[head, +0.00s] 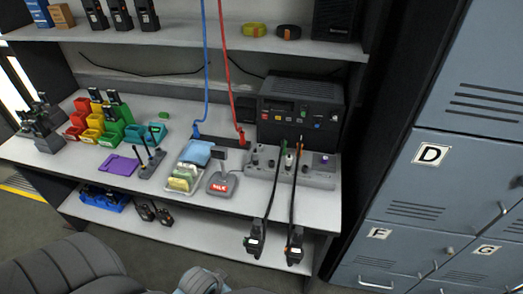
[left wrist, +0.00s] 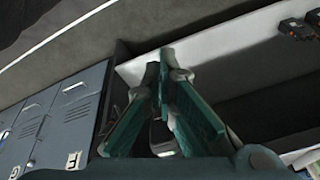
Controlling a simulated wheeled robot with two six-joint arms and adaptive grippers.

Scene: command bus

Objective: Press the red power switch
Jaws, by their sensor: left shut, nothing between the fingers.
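A black radio unit (head: 300,108) stands at the back right of the desk in the head view. Small coloured buttons show on its front; a red one is among them, too small to tell whether it is the power switch. In front of it is a grey control panel (head: 262,172) with several knobs. My left gripper (left wrist: 165,55) shows in the left wrist view with its green-padded fingers shut and empty. It does not show clearly in the head view, and the switch is not visible in the wrist view. My right gripper is in neither view.
A grey pad with a red label (head: 222,183) and a tray of cards (head: 184,178) lie left of the panel. Two black handsets (head: 255,240) hang on cords over the desk's front edge. Blue-grey lockers (head: 440,180) stand at right. A seat (head: 70,270) is at lower left.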

